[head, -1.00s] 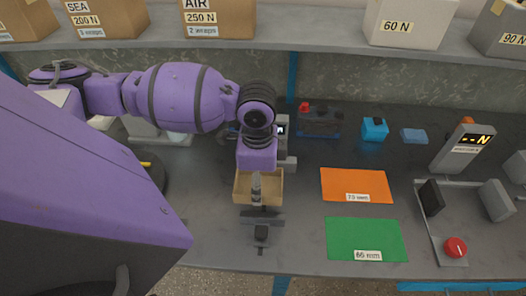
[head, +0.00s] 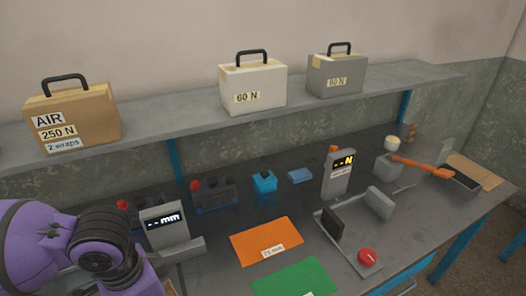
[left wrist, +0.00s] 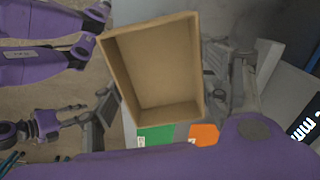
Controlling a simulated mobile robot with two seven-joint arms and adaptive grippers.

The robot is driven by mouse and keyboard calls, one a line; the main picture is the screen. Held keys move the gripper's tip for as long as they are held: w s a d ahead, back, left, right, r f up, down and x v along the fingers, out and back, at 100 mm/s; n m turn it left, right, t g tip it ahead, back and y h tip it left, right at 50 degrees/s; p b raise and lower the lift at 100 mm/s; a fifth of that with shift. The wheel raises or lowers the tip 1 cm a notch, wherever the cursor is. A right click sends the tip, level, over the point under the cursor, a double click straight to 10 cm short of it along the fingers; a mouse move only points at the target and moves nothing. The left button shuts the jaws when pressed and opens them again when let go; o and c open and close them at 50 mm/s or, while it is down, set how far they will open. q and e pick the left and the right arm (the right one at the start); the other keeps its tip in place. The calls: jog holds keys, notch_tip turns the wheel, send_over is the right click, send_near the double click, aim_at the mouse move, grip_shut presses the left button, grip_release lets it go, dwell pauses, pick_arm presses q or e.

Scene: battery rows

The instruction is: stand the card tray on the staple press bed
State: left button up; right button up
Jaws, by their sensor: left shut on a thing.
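The card tray (left wrist: 155,75) is an open tan box. In the left wrist view I look into it, and it is empty. In the head view only a tan sliver (head: 171,287) shows beside my left arm at the bottom edge. Grey metal parts flank the tray in the left wrist view; I cannot tell which belong to the staple press bed.
A grey gauge with an "mm" display (head: 161,221) stands close to my left arm. The orange mat (head: 266,241) and green mat (head: 293,277) lie bare. A force gauge (head: 338,172) and a fixture with a red knob (head: 367,256) stand right. Cases line the shelf (head: 180,132).

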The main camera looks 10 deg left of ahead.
aim_at(172, 287)
pick_arm(q)
jog(key=shift+w+a+n, duration=0.1)
jog(key=shift+w+n, duration=0.25)
jog(key=shift+n, duration=0.65)
jog(key=w+n, duration=0.1)
jog(key=w+d+r+n, duration=0.1)
jog(key=w+n, duration=0.1)
jog(key=w+d+r+n, duration=0.1)
jog(key=w+n, duration=0.1)
jog(key=shift+d+r+p, duration=0.15)
jog(key=shift+r+p, duration=0.1)
jog(key=shift+p, duration=0.1)
jog(key=w+d+r+n, duration=0.1)
jog(key=w+d+r, duration=0.4)
jog(key=shift+w+d+r+p, duration=0.3)
jog(key=shift+w+d+r, duration=0.05)
jog(key=shift+w+d, duration=0.05)
pick_arm(e)
jog(key=shift+w+a+r, duration=0.1)
jog(key=shift+w+r, duration=0.1)
jog(key=shift+r, duration=0.45)
pick_arm(q)
jog(key=shift+f, duration=0.1)
